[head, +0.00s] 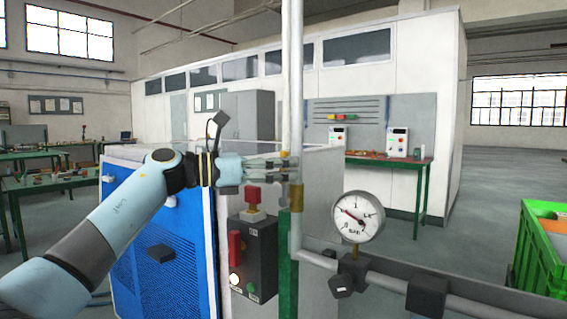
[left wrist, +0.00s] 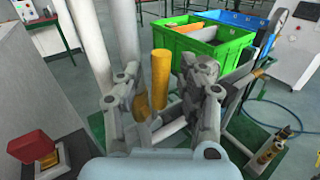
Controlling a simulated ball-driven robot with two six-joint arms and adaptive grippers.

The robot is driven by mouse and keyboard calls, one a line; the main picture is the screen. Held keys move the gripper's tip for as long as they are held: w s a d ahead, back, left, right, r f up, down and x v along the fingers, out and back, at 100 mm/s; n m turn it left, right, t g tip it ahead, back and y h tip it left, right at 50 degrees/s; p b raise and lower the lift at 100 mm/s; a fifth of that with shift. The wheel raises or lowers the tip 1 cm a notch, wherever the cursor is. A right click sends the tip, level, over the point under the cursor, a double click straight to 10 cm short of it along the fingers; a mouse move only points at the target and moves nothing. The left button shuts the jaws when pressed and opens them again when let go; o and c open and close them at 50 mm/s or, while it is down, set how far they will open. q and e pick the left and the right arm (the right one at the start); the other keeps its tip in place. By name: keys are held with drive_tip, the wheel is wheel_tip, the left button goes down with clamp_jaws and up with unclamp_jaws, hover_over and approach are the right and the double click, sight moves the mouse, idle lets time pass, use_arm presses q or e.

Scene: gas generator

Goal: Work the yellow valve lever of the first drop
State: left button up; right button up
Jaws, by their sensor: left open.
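The yellow valve lever (left wrist: 160,75) shows in the left wrist view as an upright yellow bar between my left gripper's (left wrist: 164,88) two spread fingers. I see a gap on its right side; whether the left finger touches it I cannot tell. A second yellow piece shows low behind the left finger. In the head view my left gripper (head: 284,170) reaches in from the left to the vertical grey pipe (head: 292,80), above the red-buttoned control box (head: 254,255). There the lever is mostly hidden by the fingers and pipe. My right gripper is not in view.
A pressure gauge (head: 358,216) sits on the pipework to the right of the drop. A blue cabinet (head: 165,250) stands to the left, under my arm. A green crate (head: 540,245) is at the far right. A red button (left wrist: 30,145) is close at lower left in the wrist view.

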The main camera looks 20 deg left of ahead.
use_arm(q)
drive_tip(key=shift+w+d, duration=0.15)
drive_tip(key=shift+d, duration=0.05)
clamp_jaws()
drive_tip(key=shift+w+d+f, duration=0.1)
idle(0.5)
